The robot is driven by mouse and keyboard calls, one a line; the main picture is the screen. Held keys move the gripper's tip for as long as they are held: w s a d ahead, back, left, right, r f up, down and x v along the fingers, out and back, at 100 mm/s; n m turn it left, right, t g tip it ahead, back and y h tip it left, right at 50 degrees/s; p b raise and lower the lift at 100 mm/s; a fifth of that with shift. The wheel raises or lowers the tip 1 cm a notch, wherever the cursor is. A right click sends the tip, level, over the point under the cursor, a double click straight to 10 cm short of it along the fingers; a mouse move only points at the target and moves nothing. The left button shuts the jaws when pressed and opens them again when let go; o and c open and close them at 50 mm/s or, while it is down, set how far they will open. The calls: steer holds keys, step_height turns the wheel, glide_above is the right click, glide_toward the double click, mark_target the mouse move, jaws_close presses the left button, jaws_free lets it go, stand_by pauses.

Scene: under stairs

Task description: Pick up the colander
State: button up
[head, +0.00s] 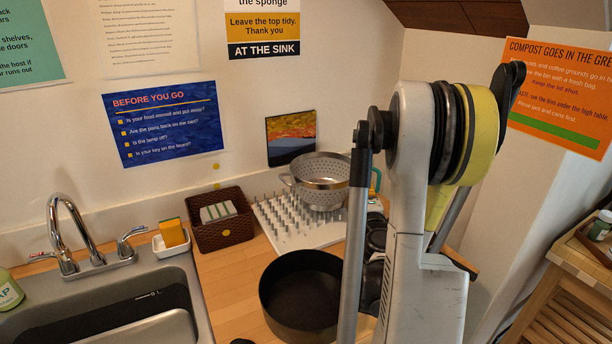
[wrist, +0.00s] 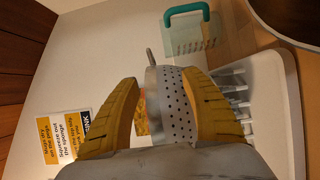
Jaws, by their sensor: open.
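The colander (head: 320,182) is a grey metal bowl with holes and a side handle. In the head view it sits on the far right part of the white pegged drying rack (head: 288,237), partly behind my arm. In the wrist view my gripper (wrist: 162,78) has its two yellow fingers apart. The perforated wall of the colander (wrist: 174,106) shows between them. I cannot tell whether either finger touches it. My fingers are hidden behind my arm in the head view.
A dark round pan (head: 297,300) stands on the counter in front of the rack. A brown basket (head: 222,235) and the sink (head: 190,290) are to the left. A clear item with a teal handle (wrist: 188,38) is near the colander. The wall is close behind.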

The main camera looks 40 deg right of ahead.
mark_target(354, 170)
steer(key=x, duration=0.9)
steer(key=shift+w, duration=0.45)
steer(key=shift+r, duration=0.1)
jaws_close()
